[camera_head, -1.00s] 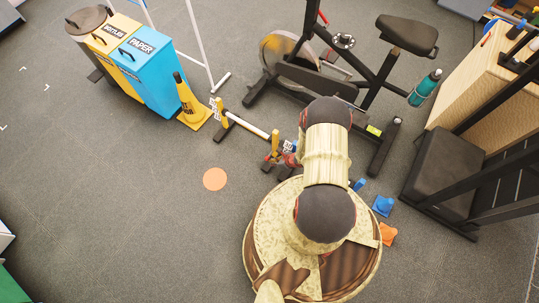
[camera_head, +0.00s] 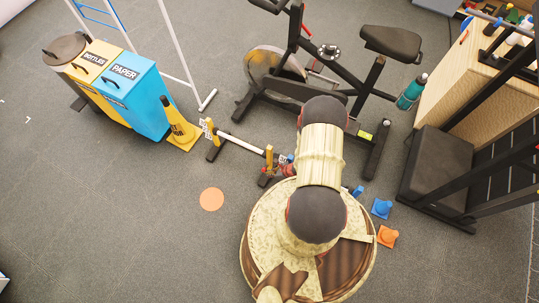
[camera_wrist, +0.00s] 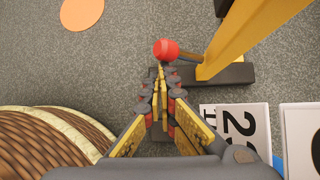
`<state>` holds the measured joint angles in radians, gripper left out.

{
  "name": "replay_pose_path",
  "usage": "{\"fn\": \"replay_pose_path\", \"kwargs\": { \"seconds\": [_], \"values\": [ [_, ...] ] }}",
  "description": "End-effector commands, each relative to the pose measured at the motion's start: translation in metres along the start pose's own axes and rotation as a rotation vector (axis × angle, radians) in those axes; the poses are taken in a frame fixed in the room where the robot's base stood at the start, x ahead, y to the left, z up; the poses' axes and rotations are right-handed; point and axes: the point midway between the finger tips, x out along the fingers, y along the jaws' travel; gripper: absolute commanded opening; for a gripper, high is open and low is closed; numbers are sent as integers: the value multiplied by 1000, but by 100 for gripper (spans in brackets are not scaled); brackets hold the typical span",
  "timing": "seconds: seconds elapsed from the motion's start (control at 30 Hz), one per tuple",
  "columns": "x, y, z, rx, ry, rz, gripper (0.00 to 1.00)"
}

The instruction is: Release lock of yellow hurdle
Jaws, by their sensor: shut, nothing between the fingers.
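The yellow hurdle stands on the floor left of my arm in the head view, with yellow posts (camera_head: 211,132) on dark feet and a white bar (camera_head: 243,144). In the wrist view one yellow post (camera_wrist: 248,35) rises at the upper right from a dark foot. A red ball-shaped knob (camera_wrist: 166,49) on a thin stem sits beside the post. My gripper (camera_wrist: 160,75) is shut and empty, its fingertips just below the knob in the picture. I cannot tell whether they touch. In the head view my gripper is mostly hidden by the arm near the hurdle's right end.
White number cards (camera_wrist: 241,127) lie right of my gripper. A yellow cone (camera_head: 178,127) and blue and yellow bins (camera_head: 134,92) stand left of the hurdle. An exercise bike (camera_head: 330,75) stands behind it. An orange disc (camera_head: 211,199) lies on clear floor. Small blue (camera_head: 381,208) and orange cones (camera_head: 387,236) sit right.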

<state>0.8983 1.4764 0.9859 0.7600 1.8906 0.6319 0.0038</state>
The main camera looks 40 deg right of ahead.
Motion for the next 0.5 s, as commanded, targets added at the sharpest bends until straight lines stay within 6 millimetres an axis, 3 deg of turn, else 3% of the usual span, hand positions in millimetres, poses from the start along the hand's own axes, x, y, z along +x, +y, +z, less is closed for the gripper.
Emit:
{"fn": "replay_pose_path", "kwargs": {
  "seconds": [0.5],
  "values": [
    [-4, -1, 3, 0, -1, -1, 0]
  ]
}}
